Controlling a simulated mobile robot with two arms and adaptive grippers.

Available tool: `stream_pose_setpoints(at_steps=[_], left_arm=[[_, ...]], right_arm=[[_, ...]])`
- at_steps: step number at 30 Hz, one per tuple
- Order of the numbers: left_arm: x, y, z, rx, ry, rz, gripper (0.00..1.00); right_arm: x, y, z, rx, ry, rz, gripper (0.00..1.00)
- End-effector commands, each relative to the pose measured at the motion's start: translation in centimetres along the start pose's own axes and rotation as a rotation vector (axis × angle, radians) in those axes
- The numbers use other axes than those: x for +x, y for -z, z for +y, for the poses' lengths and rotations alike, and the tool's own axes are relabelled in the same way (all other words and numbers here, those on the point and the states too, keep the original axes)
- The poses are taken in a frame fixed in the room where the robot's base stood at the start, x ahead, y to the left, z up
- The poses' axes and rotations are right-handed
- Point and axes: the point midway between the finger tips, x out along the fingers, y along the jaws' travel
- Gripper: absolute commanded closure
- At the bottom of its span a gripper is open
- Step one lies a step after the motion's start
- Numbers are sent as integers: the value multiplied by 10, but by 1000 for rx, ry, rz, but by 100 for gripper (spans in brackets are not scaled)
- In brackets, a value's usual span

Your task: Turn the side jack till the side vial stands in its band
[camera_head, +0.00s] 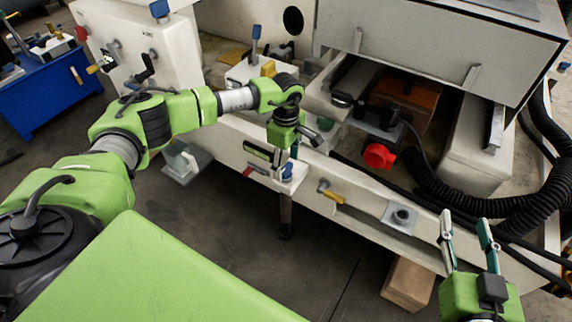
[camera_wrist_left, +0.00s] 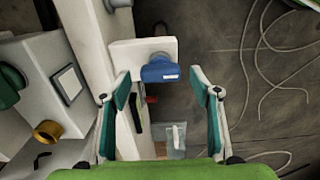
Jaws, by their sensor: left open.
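A blue knob (camera_head: 287,171) sits on a white bracket (camera_head: 297,182) at the machine bed's front side, apparently the side jack. It also shows in the left wrist view as a blue block (camera_wrist_left: 160,73) by the white bracket plate (camera_wrist_left: 125,54). My left gripper (camera_head: 284,160) points down over it. In the wrist view its fingers (camera_wrist_left: 160,82) are spread on either side of the knob, with gaps. A dark strip with a green edge (camera_head: 257,151), perhaps the side vial, lies left of the knob; its bubble is too small to read. My right gripper (camera_head: 465,220) is open and empty at lower right.
A red knob (camera_head: 379,156), a yellow-handled valve (camera_head: 330,192) and black hoses (camera_head: 450,190) are to the right along the bed. A wooden block (camera_head: 408,284) is on the floor below. A blue cabinet (camera_head: 50,95) stands at far left.

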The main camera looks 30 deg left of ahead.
Motion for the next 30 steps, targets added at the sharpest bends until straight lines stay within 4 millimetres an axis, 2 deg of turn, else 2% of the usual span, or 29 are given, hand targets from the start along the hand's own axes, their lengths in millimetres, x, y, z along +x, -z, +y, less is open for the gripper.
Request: stream_pose_setpoints(at_steps=[9,15,21,30], left_arm=[[-68,1,1,0,-4,0,43],[-98,0,0,0,-2,0,43],[-108,0,0,1,0,1,43],[-108,0,0,0,0,1,43]], right_arm=[[0,0,0,1,-1,0,60],[-1,0,0,1,-1,0,60],[-1,0,0,1,-2,0,60],[-1,0,0,1,-2,0,60]])
